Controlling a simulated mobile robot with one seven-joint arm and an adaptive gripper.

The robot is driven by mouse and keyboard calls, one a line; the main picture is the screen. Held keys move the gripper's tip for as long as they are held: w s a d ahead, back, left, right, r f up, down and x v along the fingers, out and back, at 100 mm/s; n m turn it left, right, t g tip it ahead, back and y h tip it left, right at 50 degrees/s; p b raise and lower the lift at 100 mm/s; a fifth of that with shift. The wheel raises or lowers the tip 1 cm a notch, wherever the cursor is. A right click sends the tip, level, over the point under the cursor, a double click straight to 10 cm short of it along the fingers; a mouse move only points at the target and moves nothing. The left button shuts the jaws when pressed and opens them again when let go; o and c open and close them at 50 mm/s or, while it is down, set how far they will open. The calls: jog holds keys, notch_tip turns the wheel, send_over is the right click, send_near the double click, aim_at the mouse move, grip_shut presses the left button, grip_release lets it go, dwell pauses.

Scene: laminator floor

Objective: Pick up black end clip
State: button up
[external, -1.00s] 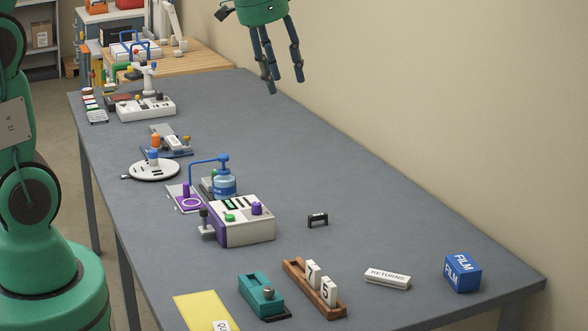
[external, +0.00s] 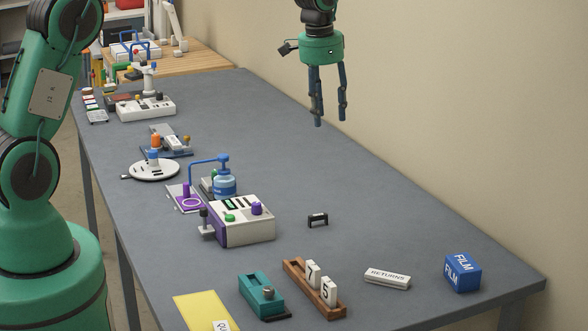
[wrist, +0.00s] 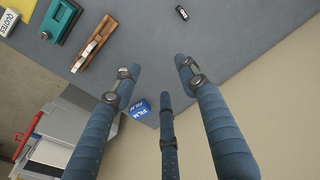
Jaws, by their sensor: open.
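The black end clip (external: 317,220) is a small black bracket-shaped piece with a pale label. It stands on the grey table, right of the white and purple machine. In the wrist view the clip (wrist: 182,13) is near the top edge, beyond the fingertips. My gripper (external: 329,122) has blue fingers on a green hand. It points down, high above the table and behind the clip in the external view. Its fingers are spread and empty, and they also show in the wrist view (wrist: 158,85).
Right of the clip lie a white RETURNS block (external: 387,279) and a blue FILM box (external: 462,273). In front are a wooden rack (external: 313,288) with white tiles and a teal device (external: 261,295). The white and purple machine (external: 240,222) is at left. The table around the clip is clear.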

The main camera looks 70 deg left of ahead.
jog(key=g+p, duration=0.1)
jog(key=p, duration=0.2)
send_over(321, 215)
notch_tip(321, 215, down, 17)
jog(key=shift+f, duration=0.2)
jog(key=shift+d, duration=0.1)
jog(key=shift+f, duration=4.25)
jog(key=shift+f, duration=0.1)
jog(key=shift+f+p, duration=0.5)
jog(key=shift+f, duration=2.05)
jog(key=c, duration=0.9)
